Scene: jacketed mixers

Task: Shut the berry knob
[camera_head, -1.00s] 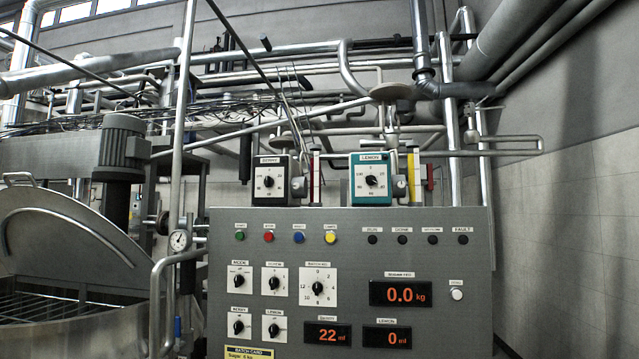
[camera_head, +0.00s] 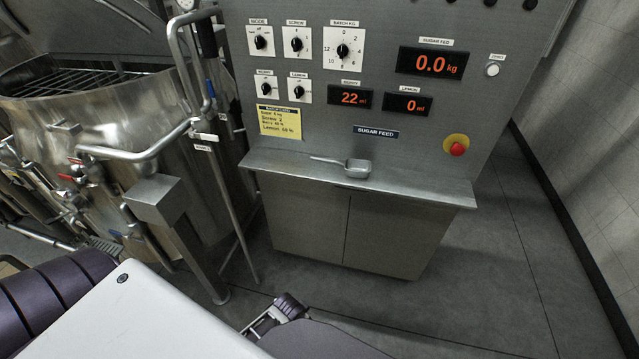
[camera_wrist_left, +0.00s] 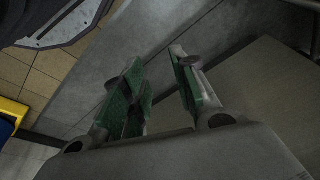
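The berry knob (camera_head: 266,89) is a small black knob on a white plate at the left of the grey control panel in the head view. The lemon knob (camera_head: 299,91) is just right of it. The exact pointer setting of the berry knob is too small to read. The berry display (camera_head: 351,97) reads 22 ml. My left gripper (camera_wrist_left: 156,80) shows in the left wrist view with its green-padded fingers apart and nothing between them. It is away from the panel knobs. My right gripper's fingers cannot be made out in either view.
A metal shelf (camera_head: 420,182) juts out below the panel and holds a scoop (camera_head: 357,168). A red stop button (camera_head: 457,149) is at the right. A steel vessel (camera_head: 120,115) and pipe rails stand at the left. Floor in front of the cabinet is clear.

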